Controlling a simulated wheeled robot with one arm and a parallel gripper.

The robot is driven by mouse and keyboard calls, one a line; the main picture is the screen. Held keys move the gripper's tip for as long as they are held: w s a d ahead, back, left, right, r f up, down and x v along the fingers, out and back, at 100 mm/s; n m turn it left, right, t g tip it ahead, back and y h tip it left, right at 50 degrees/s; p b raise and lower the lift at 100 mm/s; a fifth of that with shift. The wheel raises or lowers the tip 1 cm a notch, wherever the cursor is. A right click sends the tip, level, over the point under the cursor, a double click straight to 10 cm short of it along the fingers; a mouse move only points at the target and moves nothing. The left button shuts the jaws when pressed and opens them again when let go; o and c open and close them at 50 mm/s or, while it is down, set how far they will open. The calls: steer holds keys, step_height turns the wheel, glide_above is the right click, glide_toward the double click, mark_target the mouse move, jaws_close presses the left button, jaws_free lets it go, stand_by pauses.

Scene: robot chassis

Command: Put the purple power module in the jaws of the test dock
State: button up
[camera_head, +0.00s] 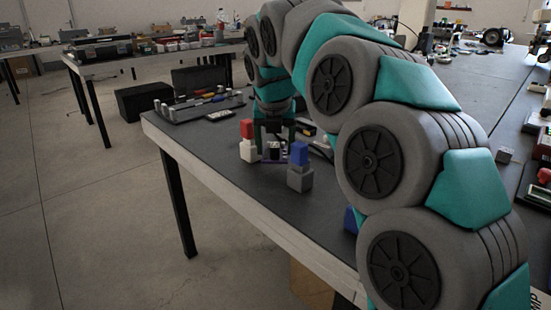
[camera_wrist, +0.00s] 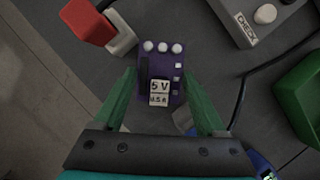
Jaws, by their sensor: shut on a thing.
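The purple power module (camera_wrist: 148,64) is between the two green fingers of my gripper (camera_wrist: 160,77) in the wrist view, its "5 V" label facing the camera and several white round terminals at its far end. In the head view my gripper (camera_head: 272,148) is over the table, with a thin purple edge of the module (camera_head: 271,161) low between the blocks. I cannot tell whether the module touches the table. I cannot pick out the test dock or its jaws with certainty.
A red-topped white block (camera_head: 248,143) stands left of my gripper and a blue-topped grey block (camera_head: 299,168) to its right. The wrist view shows a grey "CHECK" box (camera_wrist: 244,31) with a button, a dark cable and a green object (camera_wrist: 300,95).

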mark_target(275, 158)
steer(key=shift+f, duration=1.7)
steer(key=shift+f, duration=0.15)
steer(key=o, duration=1.5)
steer(key=shift+c, duration=0.2)
